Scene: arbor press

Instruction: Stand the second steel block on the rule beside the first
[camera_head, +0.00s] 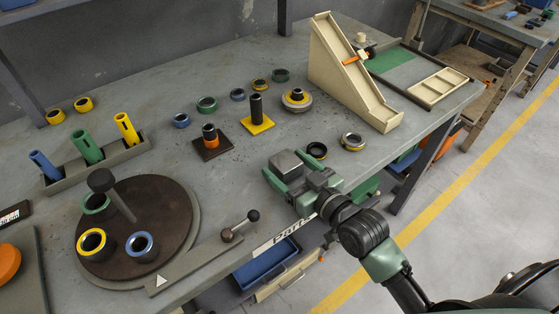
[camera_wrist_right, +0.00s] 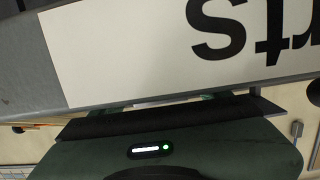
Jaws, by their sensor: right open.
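My right gripper (camera_head: 283,173) is over the front edge of the bench, with its green fingers apart. A grey metallic block (camera_head: 287,162) shows between and just beyond the fingers; I cannot tell whether they touch it. I make out only this one block and cannot tell whether it is the first or second. I cannot pick out a rule for certain. The white strip lettered "Parts" (camera_head: 286,234) lies along the bench edge and fills much of the right wrist view (camera_wrist_right: 130,50). The right wrist view shows no block. My left gripper is not in view.
A round dark turntable (camera_head: 165,215) with rings stands at the left, beside a ball-ended lever (camera_head: 240,226). A rack of coloured tubes (camera_head: 97,168), several rings and posts (camera_head: 257,112), and a beige sloped frame (camera_head: 345,75) stand farther back. A blue bin (camera_head: 268,262) sits below the edge.

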